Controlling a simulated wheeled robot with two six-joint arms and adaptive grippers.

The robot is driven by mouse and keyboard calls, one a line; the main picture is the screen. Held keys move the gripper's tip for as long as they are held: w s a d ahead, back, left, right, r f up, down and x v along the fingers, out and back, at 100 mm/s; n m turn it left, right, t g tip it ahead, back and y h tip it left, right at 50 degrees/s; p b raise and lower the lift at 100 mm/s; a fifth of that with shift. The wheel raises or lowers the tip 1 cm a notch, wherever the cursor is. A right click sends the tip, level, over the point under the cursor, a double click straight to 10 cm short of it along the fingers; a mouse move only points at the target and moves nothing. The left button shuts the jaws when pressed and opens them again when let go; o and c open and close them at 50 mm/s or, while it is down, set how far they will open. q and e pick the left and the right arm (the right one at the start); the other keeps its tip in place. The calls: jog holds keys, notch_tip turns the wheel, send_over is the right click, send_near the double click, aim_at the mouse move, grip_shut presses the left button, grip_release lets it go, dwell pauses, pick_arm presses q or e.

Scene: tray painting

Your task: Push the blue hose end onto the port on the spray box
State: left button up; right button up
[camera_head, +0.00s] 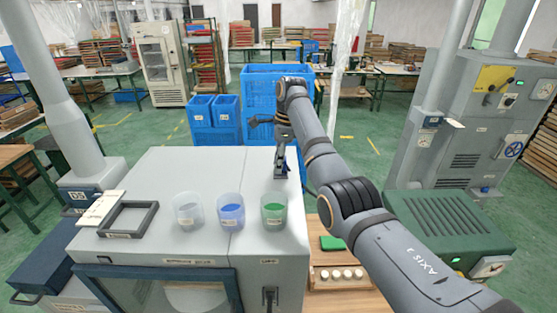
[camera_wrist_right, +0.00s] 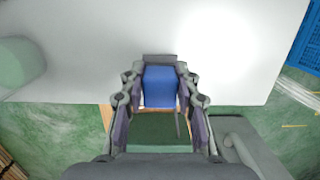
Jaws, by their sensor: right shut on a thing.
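The spray box (camera_head: 200,165) is the large light-grey cabinet with a dark-framed front window, left of centre in the head view. My right gripper (camera_head: 281,168) points down over the right back part of its top. In the right wrist view my right gripper (camera_wrist_right: 158,80) is shut on a blue block-like piece, which I take for the blue hose end (camera_wrist_right: 160,88). It sits between both fingers. The rest of the hose and the port cannot be made out. Whether the hose end touches the box is unclear. My left gripper is not in view.
Three cups stand on the box top: clear (camera_head: 188,210), blue (camera_head: 231,211) and green (camera_head: 274,210). A dark square frame (camera_head: 128,219) lies left of them. A wooden tray with white pieces (camera_head: 338,278) is at the right. Blue crates (camera_head: 262,95) stand behind.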

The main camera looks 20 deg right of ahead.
jog(key=shift+f, duration=0.2)
dwell(0.4)
jog(key=o, duration=1.6)
jog(key=shift+o, duration=0.2)
jog(key=shift+r, duration=3)
jog(key=shift+f, duration=0.1)
